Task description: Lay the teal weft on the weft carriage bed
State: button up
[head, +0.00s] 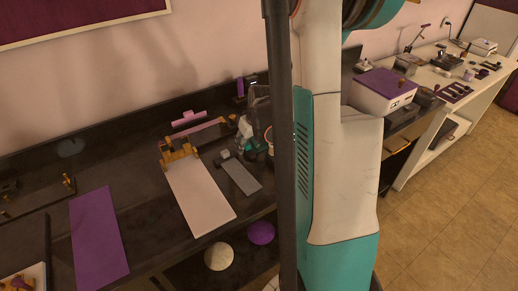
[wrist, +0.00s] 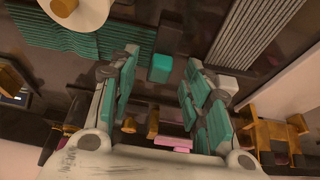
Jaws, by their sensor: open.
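My gripper (wrist: 162,58) is open in the wrist view, its two teal-padded fingers apart with nothing held between them. A small teal block (wrist: 160,69), which may be the teal weft, shows in the gap near the fingertips; I cannot tell how far below them it is. A teal ribbed piece (wrist: 60,42) lies at the upper left and a grey ribbed piece (wrist: 250,32) at the upper right. I cannot tell which piece is the weft carriage bed. In the head view my gripper is low over the dark bench, partly hidden by a dark post.
In the head view, a white board (head: 203,198) with a wooden fixture (head: 178,154), a grey slab (head: 241,178) and a pink piece (head: 188,119) are near the gripper. A purple mat (head: 98,233) lies left. Round beige (head: 219,257) and purple (head: 261,233) items sit lower down.

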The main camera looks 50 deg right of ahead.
jog(key=shift+w+f, duration=0.15)
jog(key=shift+f, duration=0.3)
jog(key=shift+r, duration=0.1)
grip_shut()
